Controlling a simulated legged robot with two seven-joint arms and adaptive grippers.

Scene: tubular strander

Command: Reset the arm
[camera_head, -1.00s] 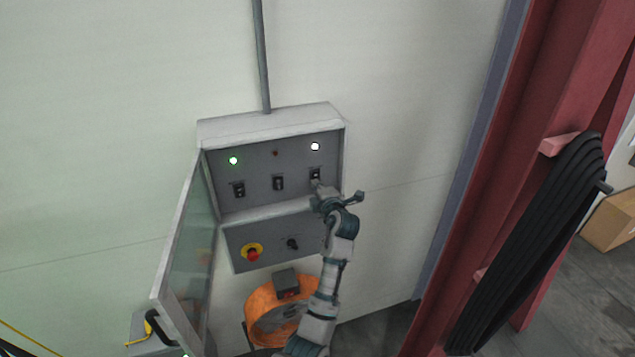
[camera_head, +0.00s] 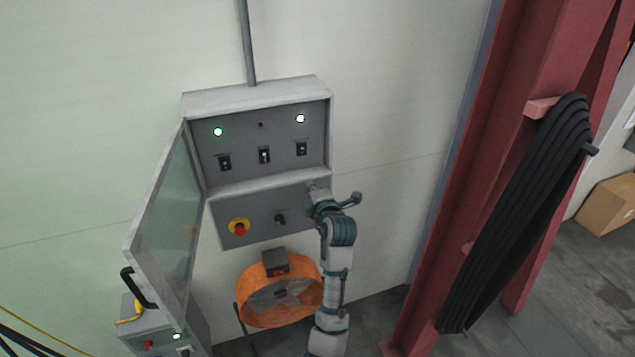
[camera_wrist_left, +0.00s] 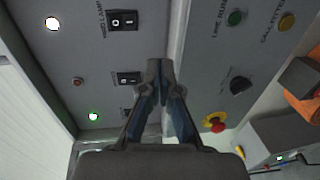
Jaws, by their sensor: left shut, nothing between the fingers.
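My left gripper (camera_head: 313,190) is in front of the right part of the control box's lower panel, below the right rocker switch (camera_head: 302,149). In the left wrist view its fingers (camera_wrist_left: 160,75) are closed together and empty. The wall control box (camera_head: 258,97) has three black switches, a lit green lamp (camera_head: 218,132) and a lit white lamp (camera_head: 300,118). The lower panel carries a red emergency stop on a yellow ring (camera_head: 239,228) and a black knob (camera_head: 280,219). A green button (camera_wrist_left: 235,18) and a yellow button (camera_wrist_left: 287,22) show in the wrist view. My right gripper is out of view.
The box's glazed door (camera_head: 165,225) stands open at left. An orange drum fan (camera_head: 250,308) is below the box. A smaller box with a green lamp (camera_head: 176,336) sits lower left. A red steel column (camera_head: 455,190) with black hoses (camera_head: 530,210) stands at right.

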